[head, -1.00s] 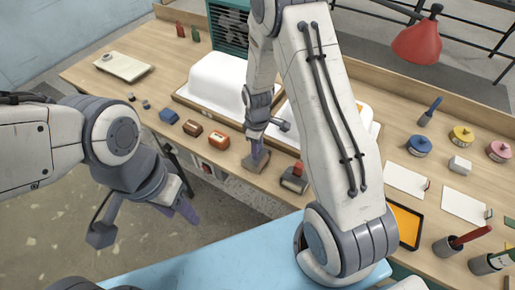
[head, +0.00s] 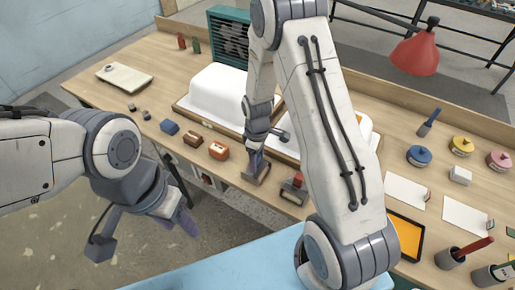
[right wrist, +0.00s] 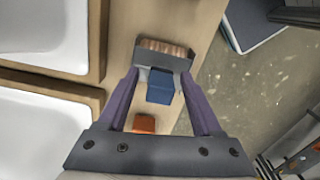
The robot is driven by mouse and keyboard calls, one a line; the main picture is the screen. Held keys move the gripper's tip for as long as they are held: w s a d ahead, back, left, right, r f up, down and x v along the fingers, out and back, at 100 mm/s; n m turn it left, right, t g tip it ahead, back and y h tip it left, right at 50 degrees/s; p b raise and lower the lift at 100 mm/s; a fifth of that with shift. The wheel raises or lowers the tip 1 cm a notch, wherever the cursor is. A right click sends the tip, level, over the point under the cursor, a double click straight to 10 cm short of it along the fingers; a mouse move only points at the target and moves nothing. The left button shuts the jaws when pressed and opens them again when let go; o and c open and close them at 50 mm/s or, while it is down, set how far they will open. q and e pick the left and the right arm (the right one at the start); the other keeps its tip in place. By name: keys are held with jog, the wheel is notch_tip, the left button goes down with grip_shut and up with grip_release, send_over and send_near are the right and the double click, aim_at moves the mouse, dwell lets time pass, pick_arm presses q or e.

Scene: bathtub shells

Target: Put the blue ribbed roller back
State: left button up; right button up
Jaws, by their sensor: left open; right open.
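In the right wrist view a brown ribbed piece (right wrist: 165,48) in a grey body lies ahead of my fingertips. A blue block (right wrist: 160,86), which looks like its handle, sits between the spread fingers; together they look like the blue ribbed roller. My right gripper (right wrist: 160,76) is open around it, and I see no clear contact. In the head view my right gripper (head: 256,160) is low over this grey-brown thing (head: 254,174) at the table's front edge, partly covering it. My left gripper (head: 182,218) is open and empty, off the table over the floor.
Blue (head: 169,127), brown (head: 193,134) and orange (head: 218,150) blocks stand left of my right gripper. A red-topped grey tool (head: 295,190) stands close on its right. White tubs (head: 216,92) lie behind. Jars, cards and a red lamp (head: 415,55) occupy the right side.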

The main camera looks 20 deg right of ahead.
notch_tip(320, 180, up, 11)
jog(key=shift+f+b, duration=0.2)
jog(key=shift+b, duration=0.5)
jog(key=s+a+r+m, duration=0.1)
jog(key=s+a+r, duration=0.7)
jog(key=s+a, duration=0.4)
jog(key=s+a+r+m+y, duration=0.1)
jog(key=s+a+r, duration=0.1)
jog(key=s, duration=0.9)
jog(key=shift+s, duration=0.3)
